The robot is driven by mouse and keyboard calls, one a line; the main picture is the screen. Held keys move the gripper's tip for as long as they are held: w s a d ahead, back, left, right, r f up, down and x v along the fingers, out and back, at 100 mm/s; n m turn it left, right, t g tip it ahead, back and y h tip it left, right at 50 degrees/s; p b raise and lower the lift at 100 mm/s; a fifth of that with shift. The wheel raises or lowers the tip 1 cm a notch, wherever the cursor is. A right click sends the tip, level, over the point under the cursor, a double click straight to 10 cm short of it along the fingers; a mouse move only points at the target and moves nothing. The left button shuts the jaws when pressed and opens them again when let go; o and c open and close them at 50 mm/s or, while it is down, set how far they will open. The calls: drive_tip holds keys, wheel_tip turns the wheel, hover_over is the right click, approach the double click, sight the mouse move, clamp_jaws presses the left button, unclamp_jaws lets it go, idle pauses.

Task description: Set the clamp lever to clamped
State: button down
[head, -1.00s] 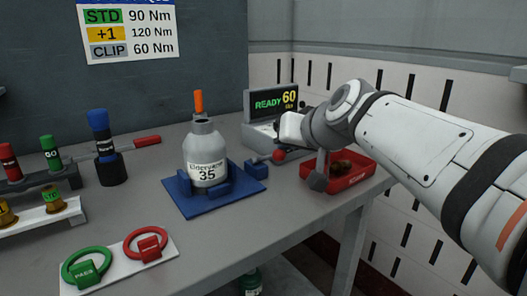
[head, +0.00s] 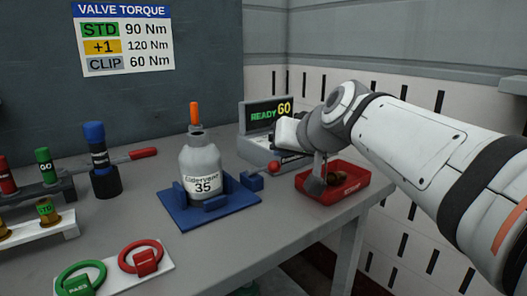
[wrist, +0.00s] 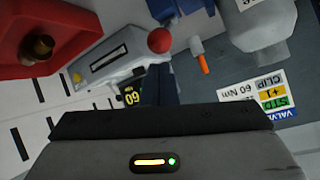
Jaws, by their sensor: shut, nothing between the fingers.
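The clamp lever shows as a red ball knob (head: 274,167) beside a small blue block (head: 251,181), to the right of the blue fixture (head: 175,212). Its arm is barely visible, so I cannot tell its setting. A grey bottle marked 35 (head: 202,170) stands upright in the fixture. In the wrist view the red ball (wrist: 159,40) lies just beyond the dark fingertips of my gripper (wrist: 160,74). My gripper is shut and empty, with no clear contact with the knob. In the head view my wrist hides most of the fingers.
The tester (head: 253,149) reads READY 60 behind the lever. A red bin (head: 352,187) holding a brown part sits close to the right, under my wrist. Gauges (head: 44,165) and red and green ring tags (head: 140,258) lie left. The table front between is clear.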

wheel_tip(320, 180, up, 9)
drive_tip(key=p, duration=0.2)
drive_tip(key=shift+w+f, duration=0.15)
drive_tip(key=shift+f, duration=0.05)
drive_tip(key=shift+p, duration=0.45)
drive_tip(key=s+d+f+g+h+p, duration=0.2)
drive_tip(key=s+d+f+g+p, duration=0.1)
drive_tip(key=s+p, duration=0.6)
drive_tip(key=s+d+f+g+h+p, duration=0.2)
drive_tip(key=s+f+g+p, duration=0.3)
drive_tip(key=s+p, duration=0.5)
drive_tip(key=d+f+p, duration=0.1)
drive_tip(key=p, duration=0.2)
drive_tip(key=shift+d+f, duration=0.15)
drive_tip(key=shift+d, duration=0.25)
